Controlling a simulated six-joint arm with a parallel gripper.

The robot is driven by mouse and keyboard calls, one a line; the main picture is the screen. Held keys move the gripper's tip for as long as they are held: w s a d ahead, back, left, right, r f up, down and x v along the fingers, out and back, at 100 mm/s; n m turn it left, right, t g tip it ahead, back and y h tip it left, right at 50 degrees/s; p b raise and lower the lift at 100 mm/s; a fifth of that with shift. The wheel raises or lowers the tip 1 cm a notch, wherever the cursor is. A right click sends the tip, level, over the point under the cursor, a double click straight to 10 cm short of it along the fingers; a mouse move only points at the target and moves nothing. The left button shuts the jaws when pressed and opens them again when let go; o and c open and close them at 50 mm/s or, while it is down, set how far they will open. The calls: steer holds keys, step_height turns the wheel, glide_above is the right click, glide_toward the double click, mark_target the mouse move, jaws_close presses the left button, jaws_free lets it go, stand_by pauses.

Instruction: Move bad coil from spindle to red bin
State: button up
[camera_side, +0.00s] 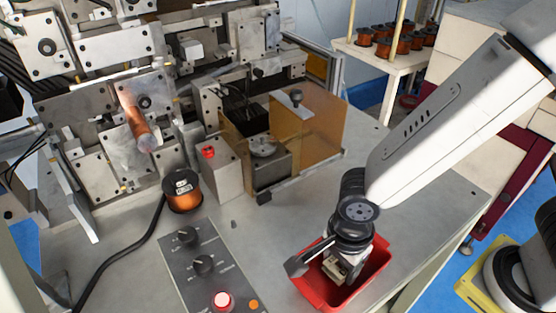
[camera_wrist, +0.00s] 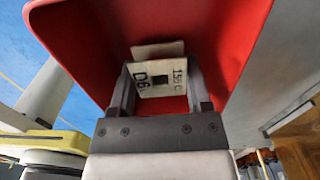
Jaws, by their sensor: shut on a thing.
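My gripper (camera_side: 342,272) points down into the red bin (camera_side: 312,290) at the bench's front right. In the wrist view my gripper (camera_wrist: 160,84) is shut on a coil (camera_wrist: 158,52), of which a pale end plate with dark printing shows. The coil is inside the red bin's (camera_wrist: 235,40) outline, between the two fingers. Its winding is hidden, and I cannot tell if it touches the bin floor. A copper-coloured cylinder (camera_side: 136,118) sticks out from the winder plate at the left; I cannot tell whether it is the spindle.
Nearby are a control panel (camera_side: 205,262), a red-button box (camera_side: 220,172) and an amber guard (camera_side: 315,135). Several coils (camera_side: 385,45) stand on a rear table.

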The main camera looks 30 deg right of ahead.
steer(key=shift+f, duration=0.35)
steer(key=shift+f, duration=0.1)
steer(key=o, duration=1.2)
steer(key=shift+r, duration=6.15)
steer(key=shift+d+f, duration=0.1)
